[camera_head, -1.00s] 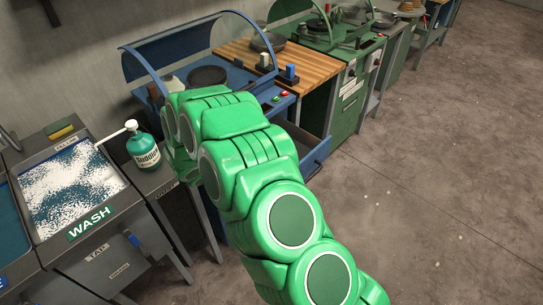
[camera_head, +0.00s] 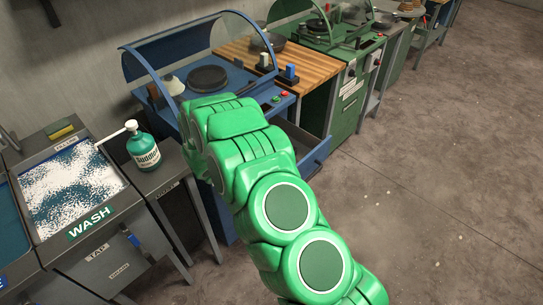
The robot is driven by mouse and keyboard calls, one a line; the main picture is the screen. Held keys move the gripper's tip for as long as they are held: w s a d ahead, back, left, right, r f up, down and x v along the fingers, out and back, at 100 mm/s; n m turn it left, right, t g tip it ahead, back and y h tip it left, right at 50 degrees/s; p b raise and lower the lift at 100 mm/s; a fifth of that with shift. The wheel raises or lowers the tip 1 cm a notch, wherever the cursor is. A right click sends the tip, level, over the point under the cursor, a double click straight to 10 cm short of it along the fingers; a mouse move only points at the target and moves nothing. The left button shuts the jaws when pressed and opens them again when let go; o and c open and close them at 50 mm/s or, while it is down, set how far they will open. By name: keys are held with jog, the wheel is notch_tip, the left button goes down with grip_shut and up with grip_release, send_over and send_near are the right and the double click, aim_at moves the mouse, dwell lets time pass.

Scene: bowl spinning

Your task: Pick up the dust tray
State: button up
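A blue open tray (camera_head: 314,158) juts out low at the front of the blue machine (camera_head: 238,85); it looks like the dust tray, but I cannot read a label on it. My green arm covers the tray's left part and the machine's lower front. My gripper is hidden behind my own arm links, so I cannot see its fingers or whether it touches anything.
The blue machine has a dark round plate (camera_head: 207,78) and a clear curved guard. A wash basin (camera_head: 76,190) and a green soap bottle (camera_head: 143,148) stand at left. A wooden bench (camera_head: 300,66) and green machine (camera_head: 350,95) stand behind. Floor at right is clear.

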jog(key=shift+w+d+f, duration=0.2)
jog(key=shift+w+d, duration=0.1)
jog(key=shift+w, duration=0.05)
grip_shut()
jog(key=shift+r, duration=0.1)
dwell(0.3)
